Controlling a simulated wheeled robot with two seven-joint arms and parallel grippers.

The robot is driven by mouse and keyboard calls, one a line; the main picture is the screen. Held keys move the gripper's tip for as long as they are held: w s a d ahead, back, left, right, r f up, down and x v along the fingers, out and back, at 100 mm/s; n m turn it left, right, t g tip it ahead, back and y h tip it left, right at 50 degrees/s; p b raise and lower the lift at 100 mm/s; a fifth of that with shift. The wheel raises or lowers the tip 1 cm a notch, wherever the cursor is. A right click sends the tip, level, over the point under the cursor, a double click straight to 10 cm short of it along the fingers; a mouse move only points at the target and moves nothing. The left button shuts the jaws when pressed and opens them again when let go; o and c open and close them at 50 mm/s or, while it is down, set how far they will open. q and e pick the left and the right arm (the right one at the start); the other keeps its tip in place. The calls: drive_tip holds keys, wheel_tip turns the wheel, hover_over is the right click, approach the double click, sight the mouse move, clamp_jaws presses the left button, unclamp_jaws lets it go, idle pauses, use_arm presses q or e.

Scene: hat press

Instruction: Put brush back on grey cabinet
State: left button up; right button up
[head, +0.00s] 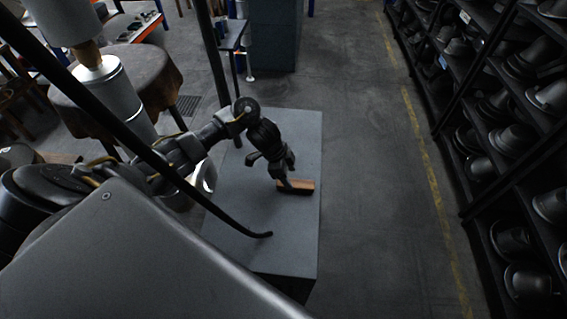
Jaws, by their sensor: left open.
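The brush (299,187) has a brown wooden body and lies on top of the grey cabinet (302,138), near the middle of its right side. My left gripper (284,178) is directly above and at the left end of the brush, with its fingers pointing down. It is open, and its fingertips are close to the brush; I cannot tell whether they touch it. Part of the brush's left end is hidden behind the fingers. My right gripper is not in view.
A dark curved rod (225,218) crosses the view and ends over the cabinet's front. Dark shelves (463,65) with many metal hat forms stand at the right. A round covered table (145,75) is at upper left. The floor (375,190) right of the cabinet is clear.

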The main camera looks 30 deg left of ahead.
use_arm(q)
drive_tip(key=v, duration=0.7)
drive_tip(key=shift+p, duration=0.35)
